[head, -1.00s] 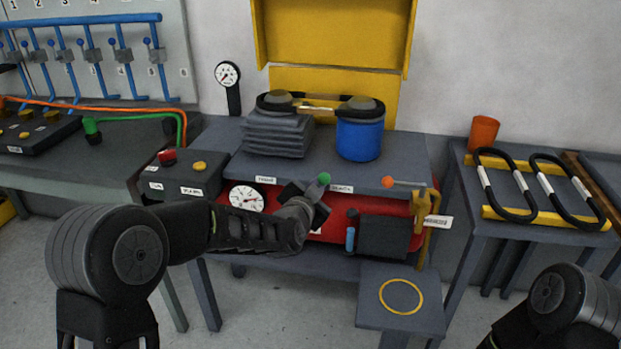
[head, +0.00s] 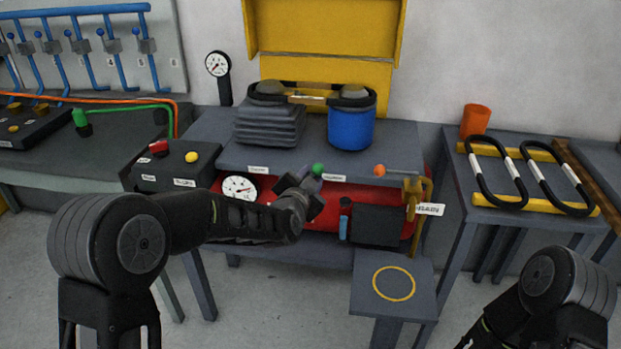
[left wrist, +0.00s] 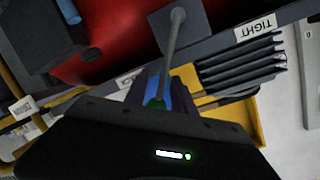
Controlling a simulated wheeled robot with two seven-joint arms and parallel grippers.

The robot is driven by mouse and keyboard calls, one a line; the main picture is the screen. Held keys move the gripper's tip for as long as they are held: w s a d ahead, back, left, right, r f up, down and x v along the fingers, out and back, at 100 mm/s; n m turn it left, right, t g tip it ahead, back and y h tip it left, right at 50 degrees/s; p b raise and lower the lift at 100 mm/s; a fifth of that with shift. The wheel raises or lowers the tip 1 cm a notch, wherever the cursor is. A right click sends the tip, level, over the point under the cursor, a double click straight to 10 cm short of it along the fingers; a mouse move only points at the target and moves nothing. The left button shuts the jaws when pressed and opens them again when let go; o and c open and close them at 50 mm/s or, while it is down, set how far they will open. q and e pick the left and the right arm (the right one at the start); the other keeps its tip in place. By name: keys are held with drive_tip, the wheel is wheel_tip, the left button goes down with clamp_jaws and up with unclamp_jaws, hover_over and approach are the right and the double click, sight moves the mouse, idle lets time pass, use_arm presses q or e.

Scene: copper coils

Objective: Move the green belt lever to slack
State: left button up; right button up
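The green belt lever is a grey rod with a green knob (head: 318,169), at the front edge of the middle bench. In the left wrist view its rod (left wrist: 175,45) runs from a grey plate to the green knob (left wrist: 156,104). My left gripper (head: 311,186) is at the knob, its fingers (left wrist: 155,90) close around or beside it; the gripper body partly hides the knob. I cannot tell whether the fingers grip it. A partly hidden label (left wrist: 130,79) is on the other, nearer the knob. My right gripper is out of view.
An orange-knobbed lever (head: 380,170) is to the right. A red tank (head: 375,195) and dark box (head: 377,225) are below the bench edge. Above stand a blue drum (head: 350,128) and stacked grey plates (head: 268,122). A gauge (head: 239,187) is left of the gripper.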

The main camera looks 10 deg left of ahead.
use_arm(q)
drive_tip(key=v, duration=0.7)
drive_tip(key=shift+s, duration=0.4)
drive_tip(key=s+d+f+n+g+h+p, duration=0.1)
drive_tip(key=s+d+f+n+g+p, duration=0.2)
drive_tip(key=s+f, duration=0.55)
drive_tip(key=s+d+f+n+g, duration=0.1)
drive_tip(key=s+f+n+g, duration=0.35)
drive_tip(key=f, duration=0.75)
drive_tip(key=s+a+f+n+g+p, duration=0.1)
drive_tip(key=s+f, duration=0.4)
drive_tip(key=s, duration=0.7)
drive_tip(key=s+a+f+n+g+h+p, duration=0.1)
drive_tip(key=s+f+g+p, duration=0.3)
drive_tip(key=s, duration=0.8)
drive_tip(key=shift+s+f+n+g+p, duration=0.35)
drive_tip(key=shift+f+n+g, duration=0.3)
drive_tip(key=shift+f+g, duration=0.3)
